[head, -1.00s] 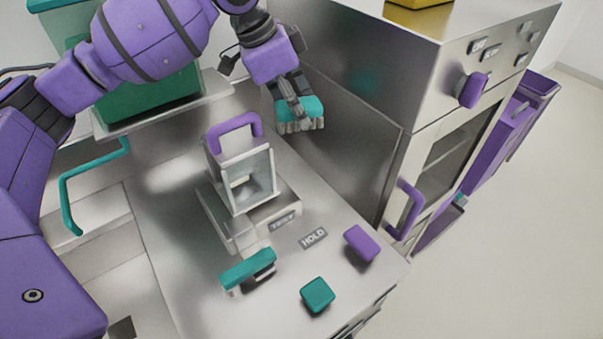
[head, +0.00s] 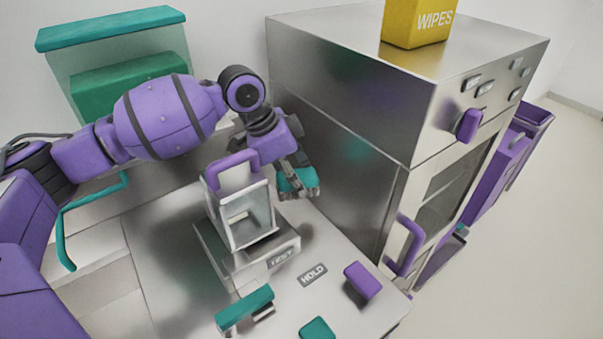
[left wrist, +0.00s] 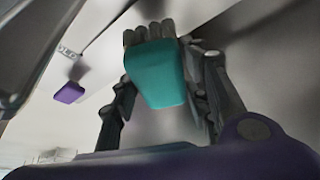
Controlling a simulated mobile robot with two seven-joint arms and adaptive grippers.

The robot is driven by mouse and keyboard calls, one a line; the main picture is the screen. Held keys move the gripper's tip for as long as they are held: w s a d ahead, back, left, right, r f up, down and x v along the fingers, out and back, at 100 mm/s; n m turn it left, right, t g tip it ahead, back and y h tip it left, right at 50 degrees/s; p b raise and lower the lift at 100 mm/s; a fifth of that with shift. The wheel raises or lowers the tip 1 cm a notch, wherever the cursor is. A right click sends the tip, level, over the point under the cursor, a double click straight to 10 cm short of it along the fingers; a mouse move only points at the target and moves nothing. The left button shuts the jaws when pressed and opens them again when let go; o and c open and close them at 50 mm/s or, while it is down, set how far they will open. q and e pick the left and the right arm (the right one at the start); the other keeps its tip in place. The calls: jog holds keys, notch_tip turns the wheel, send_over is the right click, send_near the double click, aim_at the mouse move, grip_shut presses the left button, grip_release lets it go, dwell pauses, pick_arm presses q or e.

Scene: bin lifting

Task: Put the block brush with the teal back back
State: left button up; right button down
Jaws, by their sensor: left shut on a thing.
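My left gripper (head: 291,168) is shut on the block brush with the teal back (head: 297,181). It holds the brush behind and to the right of the clear-walled bin, close to the steel cabinet's side. I cannot tell whether the brush touches the counter. My right gripper is not in view.
The purple-handled bin (head: 240,215) stands on a steel base marked TEST. On the counter (head: 170,262) are a purple block (head: 362,280), a teal block (head: 317,329) and a teal-topped item (head: 245,310). The steel cabinet (head: 345,150) with a yellow WIPES box (head: 418,24) bounds the right.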

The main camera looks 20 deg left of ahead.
pick_arm(q)
jog(key=shift+f, duration=0.15)
jog(key=shift+f, duration=0.45)
jog(key=o, duration=1.2)
jog(key=shift+r, duration=0.25)
jog(key=v, duration=1.2)
jog(key=shift+r, duration=0.4)
